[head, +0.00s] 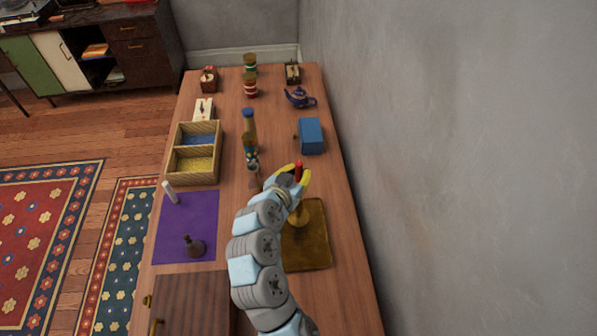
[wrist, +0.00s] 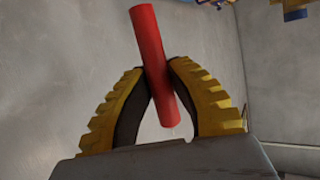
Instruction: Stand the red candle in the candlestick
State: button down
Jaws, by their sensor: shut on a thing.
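The red candle (head: 298,166) is held in my gripper (head: 293,177) above the table, and its upper part shows above the yellow fingers. In the wrist view the candle (wrist: 150,45) leans between the two fingertips (wrist: 160,80), with a thin pale tip at its lower end. A brass candlestick (head: 299,217) stands on a square brass tray (head: 316,250), just below my gripper in the picture and partly hidden by my arm.
A white candle (head: 170,192) stands on the mat's far left corner. A two-part wooden box (head: 168,165), a tall bottle-like figure (head: 249,130), a blue box (head: 311,136) and a blue teapot (head: 299,97) stand farther back. A grey wall (head: 450,150) runs close along the table's right side.

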jog(key=shift+s+a+f, duration=0.1)
jog(key=shift+s, duration=0.1)
jog(key=shift+f+b, duration=1.2)
jog(key=shift+f, duration=1.7)
jog(key=shift+f+b, duration=0.6)
jog(key=shift+b, duration=0.9)
dwell(0.6)
jog(key=shift+f+b, duration=1.2)
jog(key=shift+b, duration=0.05)
dwell(0.7)
jog(key=c, duration=1)
grip_release()
